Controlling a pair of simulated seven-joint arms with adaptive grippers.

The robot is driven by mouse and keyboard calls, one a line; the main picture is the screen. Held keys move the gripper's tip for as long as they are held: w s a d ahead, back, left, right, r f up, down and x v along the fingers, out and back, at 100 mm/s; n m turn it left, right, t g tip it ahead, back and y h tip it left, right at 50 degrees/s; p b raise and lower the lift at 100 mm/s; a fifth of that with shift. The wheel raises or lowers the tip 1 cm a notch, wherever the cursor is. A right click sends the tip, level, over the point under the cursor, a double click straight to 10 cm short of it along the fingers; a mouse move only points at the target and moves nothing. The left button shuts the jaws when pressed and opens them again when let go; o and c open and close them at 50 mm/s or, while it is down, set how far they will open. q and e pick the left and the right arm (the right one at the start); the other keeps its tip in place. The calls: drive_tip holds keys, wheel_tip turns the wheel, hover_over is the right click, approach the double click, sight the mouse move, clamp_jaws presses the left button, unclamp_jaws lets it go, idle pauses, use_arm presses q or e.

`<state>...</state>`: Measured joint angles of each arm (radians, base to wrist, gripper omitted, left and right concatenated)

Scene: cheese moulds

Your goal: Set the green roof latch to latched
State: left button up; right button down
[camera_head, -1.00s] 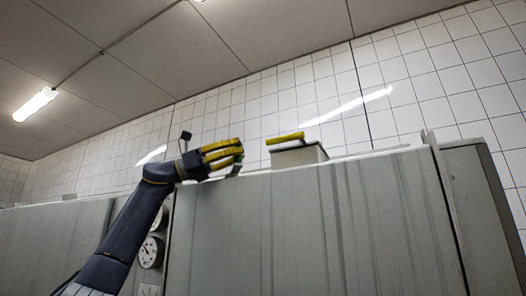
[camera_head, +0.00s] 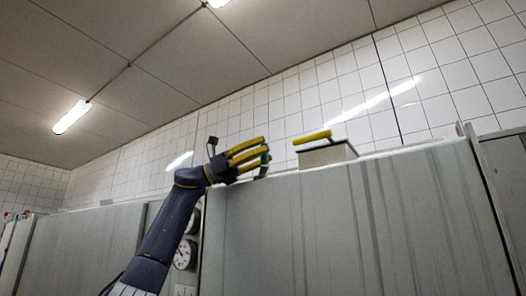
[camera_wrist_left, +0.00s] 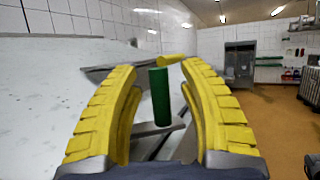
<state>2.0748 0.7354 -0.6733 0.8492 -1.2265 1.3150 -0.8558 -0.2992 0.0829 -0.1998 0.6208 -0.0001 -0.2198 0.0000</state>
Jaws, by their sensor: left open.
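The green roof latch (camera_wrist_left: 160,97) is a short green bar standing upright between the yellow fingers of my left gripper (camera_wrist_left: 158,80) in the left wrist view. Gaps show on both sides of it, so the fingers are open around it and not gripping it. In the head view a bit of the green latch (camera_head: 265,158) shows at the fingertips of my left gripper (camera_head: 262,153), just above the cabinet's top edge. A grey bracket lies below the latch. My right gripper is not in view.
The grey cabinet (camera_head: 340,235) stands below the gripper. On its roof, to the right, a grey box (camera_head: 328,155) carries a yellow handle (camera_head: 313,137). Dials (camera_head: 185,254) sit behind my left forearm.

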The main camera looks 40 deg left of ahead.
use_arm(q)
drive_tip(key=v, duration=1.2)
idle(0.3)
